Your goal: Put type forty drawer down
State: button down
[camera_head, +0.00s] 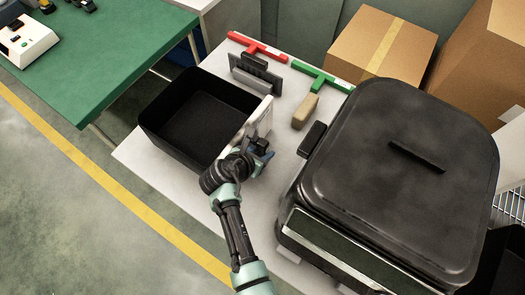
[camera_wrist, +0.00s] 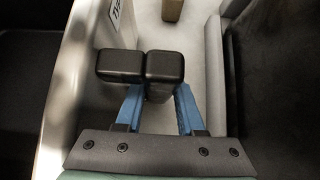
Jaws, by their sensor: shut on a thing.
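The drawer is a black open bin (camera_head: 195,120) with a white front panel (camera_head: 262,118). It is empty and sits over the left part of the white table; I cannot tell whether its base touches the top. My gripper (camera_head: 262,150) is at the white front panel, on the drawer's right side, and is shut on the drawer. In the wrist view the two black fingertips (camera_wrist: 140,66) are close together beside the white panel (camera_wrist: 75,85), which has a partly visible label starting "TYP". The gripped part is hidden between the fingertips.
A large black-lidded fryer (camera_head: 400,175) stands on the right of the white table (camera_head: 140,160). A tan block (camera_head: 305,111), a grey scraper (camera_head: 256,77), a red tool (camera_head: 257,46) and a green tool (camera_head: 320,77) lie behind. Cardboard boxes (camera_head: 380,45) stand at the back; a green table (camera_head: 110,55) is left.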

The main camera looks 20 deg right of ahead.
jog(key=shift+w+f, duration=0.15)
jog(key=c, duration=0.5)
grip_release()
jog(key=shift+f, duration=0.1)
